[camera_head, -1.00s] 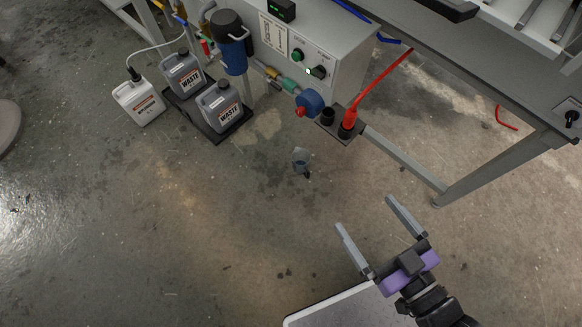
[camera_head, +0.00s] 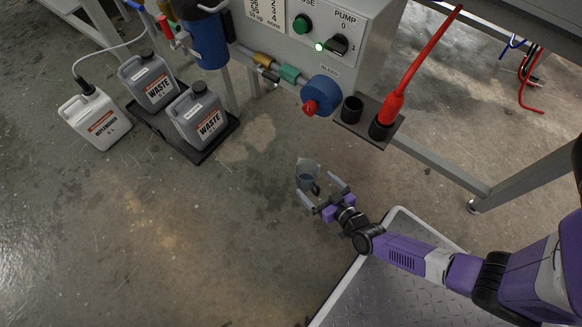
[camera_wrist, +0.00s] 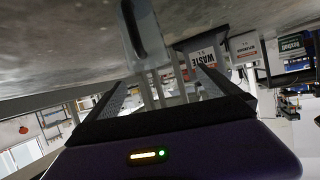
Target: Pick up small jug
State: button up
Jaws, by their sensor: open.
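The small jug (camera_head: 306,171) is a grey translucent vessel standing on the floor in the middle of the head view, with a dark handle on its right side. My gripper (camera_head: 317,186) is open at the jug's near side, with its fingertips spread close to it. In the wrist view a grey translucent body, likely the jug (camera_wrist: 143,35), shows large at the top, ahead of the open fingers of my gripper (camera_wrist: 163,80). I cannot tell whether the fingers reach around it or touch it. Nothing appears held.
Two waste canisters (camera_head: 199,116) stand on a black tray (camera_head: 219,139), beside a white canister (camera_head: 95,118). Above the jug are a blue valve with a red knob (camera_head: 321,94) and a holder with a red wand (camera_head: 407,86). Floor left of the jug is clear.

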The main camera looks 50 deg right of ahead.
jog(key=shift+s+d+f+h, duration=0.1)
jog(key=shift+d+f+h, duration=0.2)
jog(key=shift+d+f, duration=0.45)
jog(key=b, duration=0.5)
send_near(301, 164)
jog(key=w+f, duration=0.2)
jog(key=w, duration=0.1)
jog(key=shift+w+d+r, duration=0.15)
jog(key=shift+w+d, duration=0.15)
jog(key=shift+d, duration=0.35)
jog(key=c, duration=2)
jog(key=shift+r, duration=0.1)
jog(key=shift+c, duration=0.2)
